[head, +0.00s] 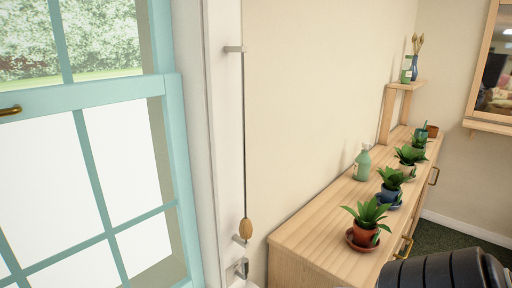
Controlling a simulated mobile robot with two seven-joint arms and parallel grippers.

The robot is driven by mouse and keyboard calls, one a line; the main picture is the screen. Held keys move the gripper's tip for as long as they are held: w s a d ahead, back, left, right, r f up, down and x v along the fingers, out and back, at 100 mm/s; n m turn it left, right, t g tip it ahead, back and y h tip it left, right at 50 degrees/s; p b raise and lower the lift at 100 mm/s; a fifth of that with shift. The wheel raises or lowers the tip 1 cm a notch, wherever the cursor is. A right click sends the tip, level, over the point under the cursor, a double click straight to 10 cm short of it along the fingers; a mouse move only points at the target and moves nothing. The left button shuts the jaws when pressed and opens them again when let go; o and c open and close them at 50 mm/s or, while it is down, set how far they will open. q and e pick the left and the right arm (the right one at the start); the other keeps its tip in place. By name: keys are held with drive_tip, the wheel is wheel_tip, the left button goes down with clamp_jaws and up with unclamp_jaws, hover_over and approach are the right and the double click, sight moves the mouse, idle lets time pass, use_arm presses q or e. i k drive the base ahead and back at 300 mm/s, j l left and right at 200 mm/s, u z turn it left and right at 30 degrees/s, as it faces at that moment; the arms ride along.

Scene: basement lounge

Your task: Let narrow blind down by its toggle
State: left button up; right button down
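A thin dark cord (244,140) hangs straight down beside the white window trim, running past a small upper bracket (235,49). An oval wooden toggle (246,229) is at its lower end, in front of the wall. A small lower bracket (239,239) sits just beside and below the toggle. The blind itself is not visible; the top of the window is out of view. Neither gripper can be made out. A small grey and dark part (242,268) shows below the toggle, too small to identify.
The teal-framed window (172,150) fills the left. A wooden cabinet (310,228) along the wall holds several potted plants, a green bottle (362,162) and a small raised shelf (405,85). My black ribbed arm link covers the lower right corner. Wall around the cord is bare.

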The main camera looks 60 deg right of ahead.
sight(245, 229)
drive_tip(key=z, duration=1.6)
